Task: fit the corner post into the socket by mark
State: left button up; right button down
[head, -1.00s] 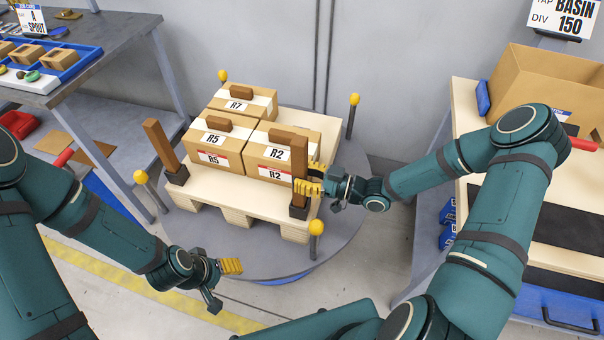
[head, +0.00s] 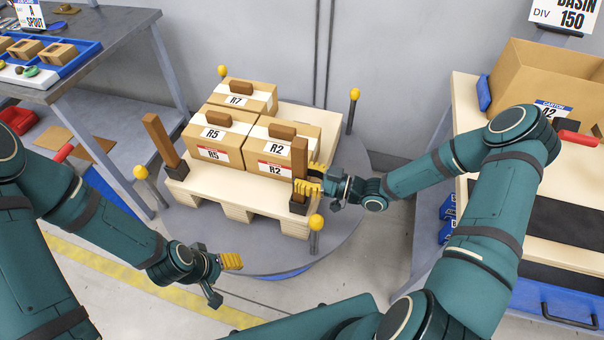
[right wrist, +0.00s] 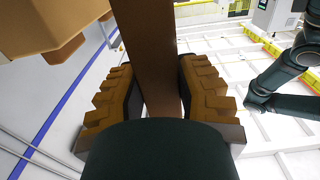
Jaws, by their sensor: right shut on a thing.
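My right gripper (head: 307,180) is shut on a brown corner post (head: 299,155) at the front right corner of the pallet (head: 225,195). The post stands about upright, its lower end at a dark socket (head: 298,208); I cannot tell how deep it sits. In the right wrist view the post (right wrist: 145,60) runs between both yellow ribbed finger pads, and its lower end is hidden. A second brown post (head: 160,140) leans in a dark socket at the front left corner. My left gripper (head: 222,275) is open and empty in front of the pallet. No socket mark is readable.
Yellow-tipped stanchions (head: 316,222) ring the round platform (head: 345,200). Benches flank it left and right.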

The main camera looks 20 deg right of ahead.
jog(key=shift+f, duration=1.5)
jog(key=c, duration=0.7)
grip_release()
jog(key=shift+o, duration=0.2)
jog(key=v, duration=1.2)
